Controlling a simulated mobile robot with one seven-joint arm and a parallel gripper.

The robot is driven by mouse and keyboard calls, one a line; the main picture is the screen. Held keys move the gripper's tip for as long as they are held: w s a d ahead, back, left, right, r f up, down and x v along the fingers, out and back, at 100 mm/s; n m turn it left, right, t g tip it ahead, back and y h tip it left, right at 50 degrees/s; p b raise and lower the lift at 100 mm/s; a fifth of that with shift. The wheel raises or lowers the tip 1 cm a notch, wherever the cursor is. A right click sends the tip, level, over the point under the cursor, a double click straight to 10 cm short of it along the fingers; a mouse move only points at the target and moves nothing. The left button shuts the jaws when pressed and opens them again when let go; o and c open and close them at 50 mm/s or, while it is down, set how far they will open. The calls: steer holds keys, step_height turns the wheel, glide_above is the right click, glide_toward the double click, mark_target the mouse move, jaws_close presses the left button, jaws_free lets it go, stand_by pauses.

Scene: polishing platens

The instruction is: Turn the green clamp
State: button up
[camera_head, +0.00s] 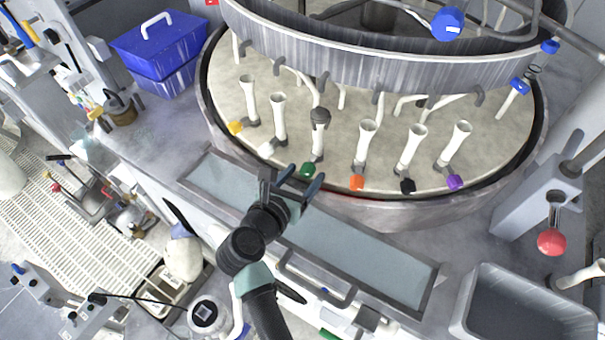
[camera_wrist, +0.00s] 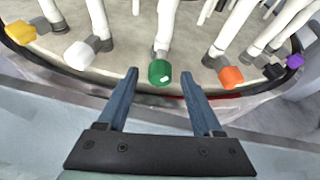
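The green clamp (camera_head: 307,170) is a small green knob at the base of a white upright tube, at the front rim of the round platen. In the wrist view the green clamp (camera_wrist: 160,72) sits centred just beyond my fingertips. My gripper (camera_head: 298,180) is open, with its blue fingers apart and nothing between them. In the wrist view my gripper (camera_wrist: 160,76) has one finger to the left and one to the right of the clamp, apart from it.
A white clamp (camera_wrist: 82,54) is left of the green one and an orange clamp (camera_wrist: 231,77) is right. Yellow (camera_head: 236,128), black (camera_head: 408,186) and purple (camera_head: 455,182) clamps line the same rim. A flat grey-blue panel (camera_head: 350,240) lies below the rim.

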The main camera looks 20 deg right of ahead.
jaws_close()
stand_by(0.3)
steer(key=shift+w+a+n+g+h+p, duration=0.15)
steer(key=shift+n+g+h+p, duration=0.15)
steer(key=shift+n+p, duration=0.45)
steer(key=shift+f+n+g+h, duration=0.1)
steer(key=shift+n+g+h, duration=0.55)
steer(key=shift+n, duration=0.7)
steer(key=shift+h, duration=0.25)
steer(key=shift+o, duration=0.3)
jaws_free()
